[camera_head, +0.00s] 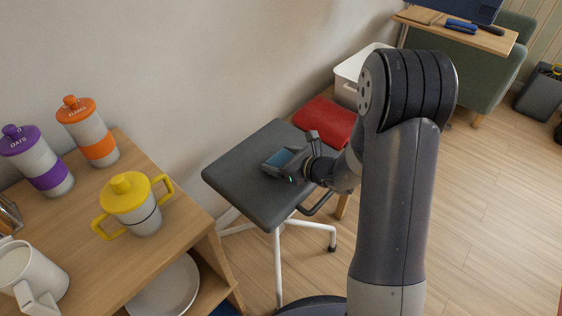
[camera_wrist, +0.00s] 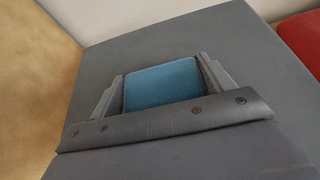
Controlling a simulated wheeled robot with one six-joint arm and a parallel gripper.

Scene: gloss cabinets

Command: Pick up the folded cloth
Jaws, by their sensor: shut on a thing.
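The folded cloth is blue and small. In the wrist view the cloth (camera_wrist: 162,86) sits between the two fingers of my gripper (camera_wrist: 165,85), with a finger against each side. In the head view the cloth (camera_head: 279,158) shows at my gripper (camera_head: 284,163), over the dark grey seat (camera_head: 240,185) of a stool with white legs. The gripper is shut on the cloth. The near edge of the cloth is hidden behind the gripper's body in the wrist view. I cannot tell whether the cloth touches the seat.
A red cushion (camera_head: 326,120) and a white bin (camera_head: 352,76) lie beyond the stool. A wooden shelf unit (camera_head: 180,235) with canisters and a yellow-lidded cup (camera_head: 133,204) stands at the left. The wall is close behind the stool. Open floor (camera_head: 490,200) lies at the right.

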